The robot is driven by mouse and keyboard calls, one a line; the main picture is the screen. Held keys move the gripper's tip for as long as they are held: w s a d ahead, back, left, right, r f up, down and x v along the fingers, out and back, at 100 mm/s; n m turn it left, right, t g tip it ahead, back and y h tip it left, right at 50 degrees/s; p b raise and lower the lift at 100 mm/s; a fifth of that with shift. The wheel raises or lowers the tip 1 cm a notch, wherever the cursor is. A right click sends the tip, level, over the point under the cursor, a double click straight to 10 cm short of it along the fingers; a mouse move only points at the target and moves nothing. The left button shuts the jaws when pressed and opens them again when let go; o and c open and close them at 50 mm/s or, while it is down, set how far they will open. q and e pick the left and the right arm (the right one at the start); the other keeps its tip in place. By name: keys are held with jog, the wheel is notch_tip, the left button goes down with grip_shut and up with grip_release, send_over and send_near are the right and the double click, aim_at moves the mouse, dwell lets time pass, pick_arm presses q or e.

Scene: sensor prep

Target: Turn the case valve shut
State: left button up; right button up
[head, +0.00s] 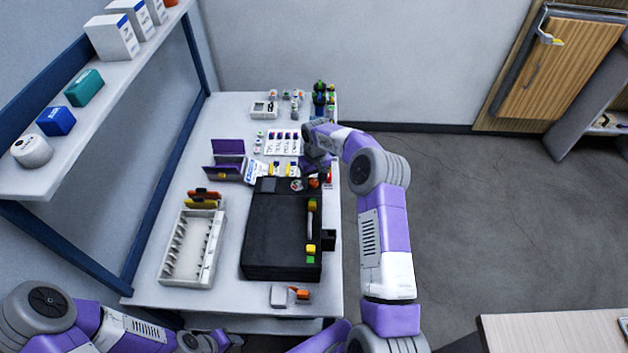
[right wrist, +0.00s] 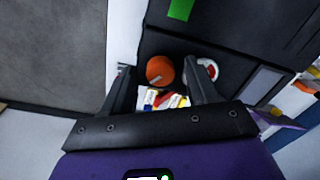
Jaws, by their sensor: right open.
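The black case (head: 262,235) lies closed on the white table. A round orange knob (right wrist: 160,70), which looks like the case valve, sits at the case's far end. A round white-and-red gauge-like part (right wrist: 208,68) is beside it. My right gripper (head: 316,166) is above that far end, pointing down. In the right wrist view its open fingers (right wrist: 160,82) stand either side of the orange knob, with the right finger partly over the gauge. I cannot tell whether either finger touches the knob.
A white slotted rack (head: 192,250) stands left of the case, with a purple open box (head: 228,160) behind it. Bottles (head: 320,98) and a small meter (head: 263,110) stand at the back. A small white-and-orange item (head: 284,296) lies at the front edge.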

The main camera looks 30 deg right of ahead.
jog(key=c, duration=1)
jog(key=shift+c, duration=0.2)
jog(key=shift+m, duration=0.4)
jog(key=m+p, duration=0.1)
jog(key=m, duration=0.2)
jog(key=shift+m, duration=0.4)
jog(key=m+p, duration=0.1)
jog(key=m, duration=0.4)
jog(key=shift+m, duration=0.3)
jog(key=m+p, duration=0.1)
jog(key=m, duration=0.4)
jog(key=shift+a, duration=0.1)
jog(key=m+p, duration=0.1)
jog(key=m, duration=0.4)
jog(key=shift+h, duration=0.3)
jog(key=shift+m, duration=0.3)
